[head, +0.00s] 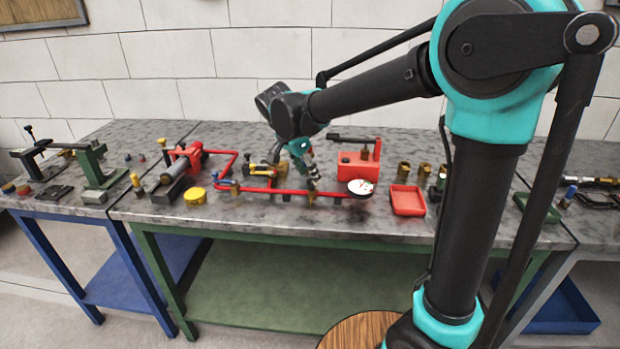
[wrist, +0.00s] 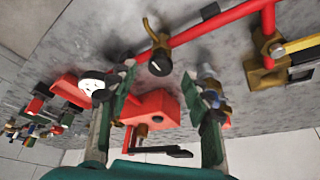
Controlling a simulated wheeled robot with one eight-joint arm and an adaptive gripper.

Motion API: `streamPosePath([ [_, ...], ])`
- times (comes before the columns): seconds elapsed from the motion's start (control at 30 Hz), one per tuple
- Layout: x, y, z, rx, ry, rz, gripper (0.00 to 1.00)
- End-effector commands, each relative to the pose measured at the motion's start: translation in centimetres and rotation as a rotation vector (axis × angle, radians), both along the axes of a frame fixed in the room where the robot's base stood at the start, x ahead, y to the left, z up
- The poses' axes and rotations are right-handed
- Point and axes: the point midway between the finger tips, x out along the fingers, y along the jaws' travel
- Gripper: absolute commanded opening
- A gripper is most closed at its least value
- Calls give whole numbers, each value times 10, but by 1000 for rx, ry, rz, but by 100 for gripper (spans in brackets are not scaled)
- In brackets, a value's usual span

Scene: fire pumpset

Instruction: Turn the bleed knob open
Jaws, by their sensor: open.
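A small black round knob on a brass fitting (wrist: 160,63) is at the red pipe, top centre of the wrist view; it looks like the bleed knob. The red pipe (head: 270,190) runs along the front of the bench in the head view. My gripper (head: 312,180) points down over the pipe, left of the white gauge (head: 360,187). In the wrist view my gripper (wrist: 166,80) is open, with its fingers spread to either side of the knob and nothing held. I cannot tell whether a finger touches it. The knob is hidden by my gripper in the head view.
A red box with a black lever (head: 358,162) stands behind the pipe. A red tray (head: 407,200) and brass fittings (head: 404,171) are to the right. A yellow cylinder (head: 194,197) and a red pump assembly (head: 188,157) are to the left. The bench's front edge is mostly clear.

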Motion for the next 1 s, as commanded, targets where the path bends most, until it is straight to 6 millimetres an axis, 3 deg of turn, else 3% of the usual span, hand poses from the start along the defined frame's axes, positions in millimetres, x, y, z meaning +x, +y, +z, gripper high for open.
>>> streamPosePath([
  [0.2,6,-6,-20,0,0,1,50],
  [0.57,7,-7,-23,0,0,1,48],
  [0.93,7,-6,-23,0,0,1,2],
  [1.0,7,-6,-23,0,0,1,0],
])
